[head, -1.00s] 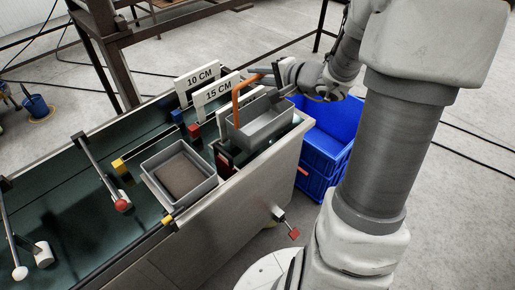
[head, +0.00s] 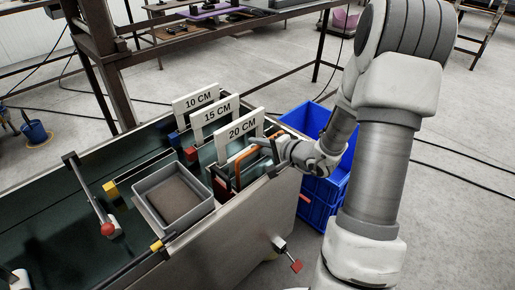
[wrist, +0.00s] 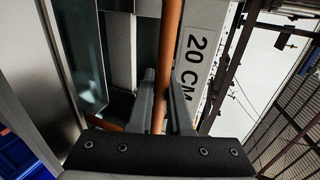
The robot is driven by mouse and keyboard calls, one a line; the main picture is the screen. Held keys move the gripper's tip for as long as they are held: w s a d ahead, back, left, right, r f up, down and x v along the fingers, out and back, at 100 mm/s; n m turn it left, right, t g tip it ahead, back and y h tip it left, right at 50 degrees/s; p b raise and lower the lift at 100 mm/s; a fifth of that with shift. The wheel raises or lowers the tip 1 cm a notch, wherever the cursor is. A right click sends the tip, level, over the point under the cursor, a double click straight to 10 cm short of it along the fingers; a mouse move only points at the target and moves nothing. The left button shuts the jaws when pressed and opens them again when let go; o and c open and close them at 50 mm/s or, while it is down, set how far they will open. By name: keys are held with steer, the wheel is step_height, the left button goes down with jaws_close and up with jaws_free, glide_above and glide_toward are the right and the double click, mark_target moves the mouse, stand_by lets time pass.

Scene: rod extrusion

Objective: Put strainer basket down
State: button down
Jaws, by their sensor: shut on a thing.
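My gripper (head: 272,146) is at the right end of the trough, low beside the 20 CM sign (head: 243,131). It is shut on the orange handle (head: 246,155) of the strainer basket. In the wrist view the handle (wrist: 171,45) passes between the two fingers (wrist: 162,95), close alongside the sign. The basket's grey body is largely hidden in the head view, down behind the trough's near wall. I cannot tell whether it touches the bottom.
A grey tray with a brown floor (head: 209,204) sits on the trough (head: 236,235) to the left. The 10 CM (head: 199,101) and 15 CM (head: 217,112) signs stand behind. A blue crate (head: 309,120) stands at the right. A red-tipped lever (head: 107,229) is at the left.

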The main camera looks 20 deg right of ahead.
steer(key=shift+f, duration=0.2)
steer(key=c, duration=0.8)
jaws_free()
steer(key=shift+c, duration=0.2)
steer(key=shift+r, duration=0.1)
steer(key=p+v, duration=0.2)
steer(key=v, duration=1)
steer(key=shift+p, duration=0.35)
steer(key=shift+r, duration=0.1)
